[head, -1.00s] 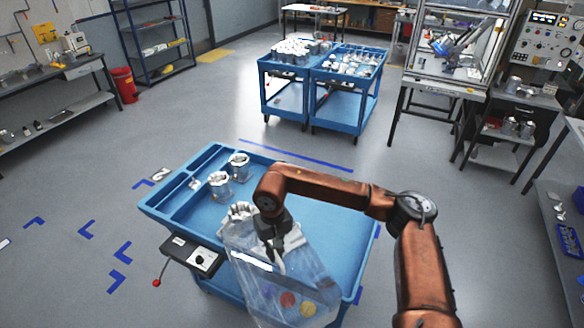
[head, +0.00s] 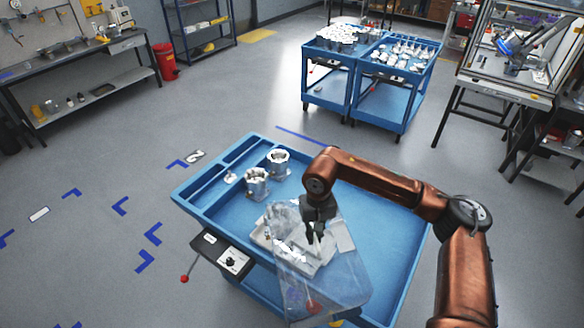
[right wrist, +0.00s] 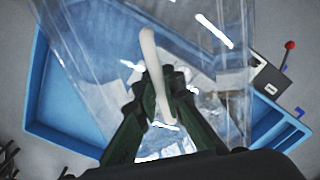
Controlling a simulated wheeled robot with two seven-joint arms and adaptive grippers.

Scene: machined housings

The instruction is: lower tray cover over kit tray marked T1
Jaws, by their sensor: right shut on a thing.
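The clear tray cover (head: 340,285) hangs from my right gripper (head: 315,235), tilted, its lower part reaching past the cart's near edge. The gripper is shut on the cover's pale handle, and the right wrist view shows the handle (right wrist: 150,65) between the fingers (right wrist: 160,108). A whitish kit tray (head: 344,236) lies on the blue cart top beneath and behind the cover. The cover and gripper hide much of it, and no T1 mark can be read. I cannot tell whether cover and tray touch. My left gripper is not in view.
Two metal housings (head: 257,183) (head: 278,163) stand on the blue cart (head: 385,225), left of and behind the tray. A control box (head: 222,252) with a red-knobbed lever is on the cart's near left side. The cart top's right side is clear. Two loaded carts (head: 330,85) stand farther back.

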